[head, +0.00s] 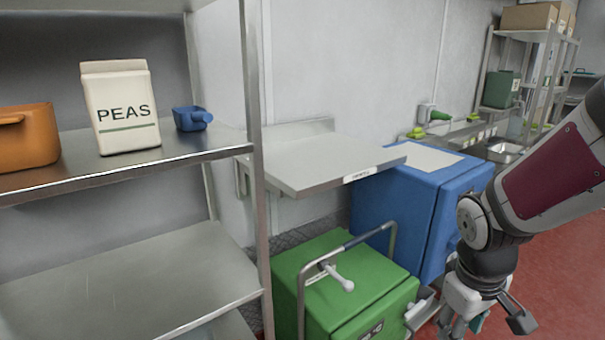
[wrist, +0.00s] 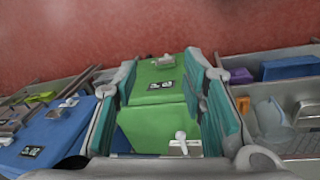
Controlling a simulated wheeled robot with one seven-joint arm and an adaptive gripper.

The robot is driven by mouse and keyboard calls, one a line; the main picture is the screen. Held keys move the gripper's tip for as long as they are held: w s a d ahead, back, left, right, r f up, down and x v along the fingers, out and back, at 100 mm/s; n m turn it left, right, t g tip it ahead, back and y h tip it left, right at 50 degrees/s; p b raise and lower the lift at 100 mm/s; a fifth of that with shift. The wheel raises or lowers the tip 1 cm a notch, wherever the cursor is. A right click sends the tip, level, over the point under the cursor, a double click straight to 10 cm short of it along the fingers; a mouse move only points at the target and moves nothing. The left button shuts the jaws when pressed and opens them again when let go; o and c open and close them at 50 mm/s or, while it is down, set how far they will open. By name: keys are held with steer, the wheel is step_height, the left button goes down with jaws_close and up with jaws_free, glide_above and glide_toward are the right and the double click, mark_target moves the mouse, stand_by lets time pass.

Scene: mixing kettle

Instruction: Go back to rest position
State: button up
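My gripper (head: 466,322) hangs at the lower right in the head view, beside the green box (head: 345,285) and in front of the blue box (head: 410,205). In the wrist view my gripper (wrist: 166,75) has its two teal-padded fingers spread wide apart. Nothing is held between them; the green box (wrist: 155,85) shows through the gap, beyond the fingers. In the head view the lower ends of the fingers are cut off by the bottom edge.
A metal shelf (head: 180,290) at left carries an orange container (head: 30,140), a PEAS carton (head: 122,110) and a blue scoop (head: 190,119). A wall shelf (head: 320,165) juts out above the green box. Red floor (head: 565,270) is clear at right.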

steer(key=s+a+r+m+t+y, duration=0.1)
steer(key=s+a+r+m+t, duration=0.1)
steer(key=s+r, duration=0.3)
steer(key=s+a+r+m+t, duration=0.1)
steer(key=s+a+r+m, duration=0.1)
steer(key=s+a+r, duration=0.3)
step_height(320, 180, up, 4)
steer(key=shift+s+a+r+t+y, duration=0.15)
steer(key=shift+s+a+t+y, duration=0.1)
steer(key=shift+s+t+y, duration=0.25)
steer(key=shift+s+d, duration=0.1)
stand_by(0.7)
